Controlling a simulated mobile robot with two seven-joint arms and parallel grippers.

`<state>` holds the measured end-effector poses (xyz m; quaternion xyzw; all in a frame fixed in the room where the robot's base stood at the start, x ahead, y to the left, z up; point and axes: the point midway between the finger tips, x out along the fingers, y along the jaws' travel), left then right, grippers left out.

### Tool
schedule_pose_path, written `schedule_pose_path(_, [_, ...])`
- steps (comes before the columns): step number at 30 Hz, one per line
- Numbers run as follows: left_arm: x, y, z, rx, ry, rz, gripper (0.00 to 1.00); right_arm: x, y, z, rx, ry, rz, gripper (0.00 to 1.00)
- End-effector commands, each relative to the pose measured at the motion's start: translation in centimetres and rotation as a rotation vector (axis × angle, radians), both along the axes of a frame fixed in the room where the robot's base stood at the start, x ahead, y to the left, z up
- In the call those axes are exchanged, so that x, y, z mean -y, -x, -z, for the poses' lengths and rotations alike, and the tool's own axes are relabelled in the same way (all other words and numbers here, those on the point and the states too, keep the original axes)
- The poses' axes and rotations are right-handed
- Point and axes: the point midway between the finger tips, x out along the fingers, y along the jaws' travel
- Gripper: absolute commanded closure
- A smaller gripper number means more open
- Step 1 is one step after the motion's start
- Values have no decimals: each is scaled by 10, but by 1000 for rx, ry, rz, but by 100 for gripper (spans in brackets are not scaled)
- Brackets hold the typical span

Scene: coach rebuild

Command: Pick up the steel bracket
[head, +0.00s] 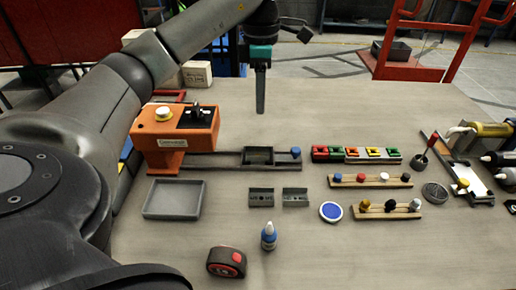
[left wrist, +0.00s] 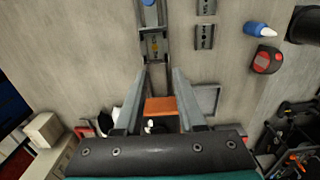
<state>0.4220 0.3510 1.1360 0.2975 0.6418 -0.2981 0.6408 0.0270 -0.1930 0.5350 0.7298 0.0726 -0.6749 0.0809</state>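Two small grey metal pieces that look like steel brackets lie side by side on the table, a left one (head: 261,198) and a right one (head: 295,198). In the left wrist view they show at the top, one (left wrist: 205,37) below the other (left wrist: 206,7). I cannot tell which one is meant. My left gripper (head: 261,108) points down over the back of the table, beyond the brackets and apart from them. In the left wrist view its two fingers (left wrist: 159,72) are spread with nothing held between them. My right gripper is not in view.
An orange machine (head: 176,136) has a dark rail (head: 220,161) with a grey holder on it. An empty grey tray (head: 173,214), tape measure (head: 227,262), glue bottle (head: 268,236) and blue-topped disc (head: 331,212) surround the brackets. Racks of coloured parts (head: 357,154) stand right. The back right tabletop is clear.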

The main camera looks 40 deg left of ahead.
Motion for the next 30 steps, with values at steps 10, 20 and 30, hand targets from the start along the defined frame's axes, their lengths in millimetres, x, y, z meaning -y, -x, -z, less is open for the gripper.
schedule_pose_path(10, [0,1,49,-5,-1,-1,61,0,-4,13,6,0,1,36])
schedule_pose_path(20, [0,1,102,-1,1,0,61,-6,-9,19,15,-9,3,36])
schedule_pose_path(30, [3,6,137,-4,1,1,61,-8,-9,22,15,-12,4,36])
